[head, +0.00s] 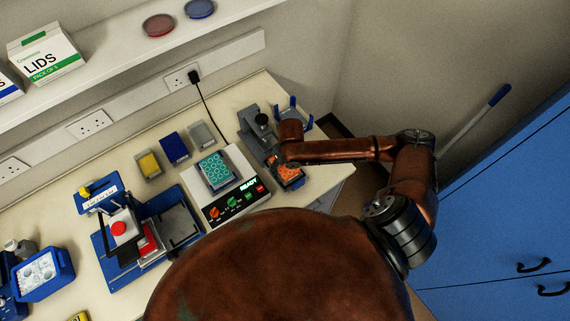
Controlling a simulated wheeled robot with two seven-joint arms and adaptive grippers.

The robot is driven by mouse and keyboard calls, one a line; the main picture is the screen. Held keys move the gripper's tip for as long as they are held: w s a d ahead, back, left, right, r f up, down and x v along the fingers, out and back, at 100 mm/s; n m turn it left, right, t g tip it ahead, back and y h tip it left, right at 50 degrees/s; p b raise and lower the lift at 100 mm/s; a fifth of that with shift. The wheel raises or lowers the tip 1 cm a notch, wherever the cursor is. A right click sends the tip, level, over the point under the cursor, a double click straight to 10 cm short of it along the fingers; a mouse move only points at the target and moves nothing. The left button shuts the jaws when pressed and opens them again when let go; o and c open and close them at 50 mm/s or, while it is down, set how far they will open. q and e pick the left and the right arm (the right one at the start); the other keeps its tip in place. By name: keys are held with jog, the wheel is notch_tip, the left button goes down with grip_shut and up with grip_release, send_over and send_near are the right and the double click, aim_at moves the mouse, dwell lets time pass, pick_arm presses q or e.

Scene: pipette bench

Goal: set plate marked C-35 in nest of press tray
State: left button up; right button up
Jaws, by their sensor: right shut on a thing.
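My right gripper (277,159) is at the end of the arm that comes in from the right, low over the right end of the bench. It is shut on what looks like the orange-topped plate (289,171); the wrist and its dark surroundings hide the fingertips. No C-35 mark can be read on any plate. A blue press (107,243) with a red button stands at the left, and its grey tray (181,224) lies bare on the press's right side. My left gripper is not in view.
A READY device (235,203) holds a teal plate (215,170). Behind it stand yellow (149,165), blue (174,147) and grey (202,134) plates. A grey device with a black knob (262,119) and a blue corner-post holder (301,122) are close to my right wrist.

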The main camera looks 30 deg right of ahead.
jog(key=shift+f, duration=0.15)
jog(key=o, duration=1.1)
jog(key=shift+o, duration=0.2)
notch_tip(320, 180, up, 12)
jog(key=s, duration=0.1)
jog(key=shift+s+r+b, duration=0.2)
jog(key=shift+s+b, duration=0.05)
jog(key=shift+b, duration=0.1)
jog(key=shift+f, duration=0.1)
